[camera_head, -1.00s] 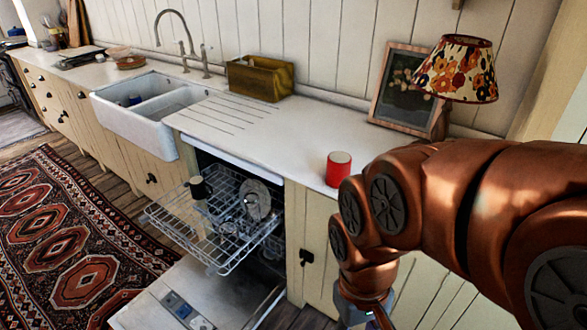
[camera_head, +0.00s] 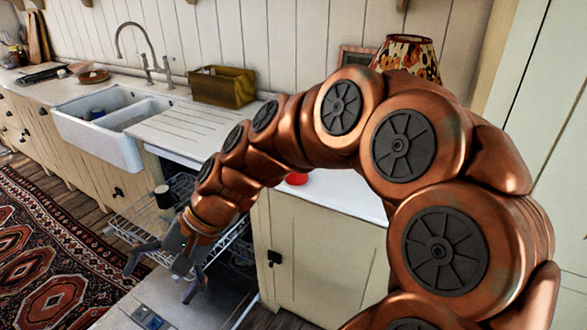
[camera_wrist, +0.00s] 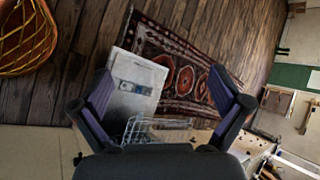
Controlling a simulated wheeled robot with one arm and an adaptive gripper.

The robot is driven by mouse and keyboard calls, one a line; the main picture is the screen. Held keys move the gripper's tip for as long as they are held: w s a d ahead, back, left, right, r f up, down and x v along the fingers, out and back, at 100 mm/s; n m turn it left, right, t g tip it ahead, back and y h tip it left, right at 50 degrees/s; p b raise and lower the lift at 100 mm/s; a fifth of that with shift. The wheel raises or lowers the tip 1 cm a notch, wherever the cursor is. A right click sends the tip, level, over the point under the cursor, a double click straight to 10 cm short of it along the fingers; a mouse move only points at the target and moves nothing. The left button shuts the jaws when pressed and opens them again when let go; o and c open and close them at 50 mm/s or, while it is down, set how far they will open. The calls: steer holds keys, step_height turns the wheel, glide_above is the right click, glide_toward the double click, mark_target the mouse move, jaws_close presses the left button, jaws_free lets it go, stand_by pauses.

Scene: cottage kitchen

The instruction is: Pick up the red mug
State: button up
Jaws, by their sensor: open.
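The red mug (camera_head: 297,179) stands on the white countertop (camera_head: 345,196). In the head view only a small red part of it shows below my arm; the rest is hidden. My gripper (camera_head: 163,275) is open and empty. It hangs to the left of the mug and lower in the picture, in front of the open dishwasher. In the wrist view my gripper (camera_wrist: 162,100) shows its two fingers spread wide with nothing between them. The mug cannot be made out in the wrist view.
The dishwasher's pulled-out rack (camera_head: 128,222) holds a dark mug (camera_head: 163,196), and its door (camera_head: 150,305) is down. A lamp (camera_head: 407,55) and a partly hidden frame (camera_head: 357,57) stand behind my arm. A wooden box (camera_head: 222,86) sits beside the sink (camera_head: 100,133).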

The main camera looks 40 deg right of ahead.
steer(key=w+d+r+m+t+y+b, duration=0.1)
steer(key=w+d+r+m+t, duration=0.1)
steer(key=w+d+m+t, duration=0.6)
steer(key=w+d+r+m+t+b, duration=0.1)
steer(key=w+d+r+m+t, duration=0.2)
steer(key=w+d+m, duration=0.6)
steer(key=s+d+f+m+t+h+b, duration=0.1)
steer(key=d+f+m+t+h, duration=0.2)
steer(key=d, duration=0.9)
steer(key=s+d+f+m+h, duration=0.15)
steer(key=d+m+h, duration=0.3)
steer(key=d, duration=0.65)
steer(key=s+d+f+m+t+h+b, duration=0.1)
steer(key=d+f+m+t+h, duration=0.3)
steer(key=d, duration=0.8)
step_height(320, 180, down, 6)
steer(key=shift+d+f+m+g+y+p, duration=0.1)
steer(key=shift+m+g+y+p, duration=0.25)
steer(key=shift+g+p, duration=0.5)
steer(key=shift+w+f, duration=0.2)
steer(key=shift+w, duration=0.05)
steer(key=shift+w+d+p, duration=0.15)
steer(key=shift+w+p, duration=0.55)
steer(key=shift+w, duration=2.85)
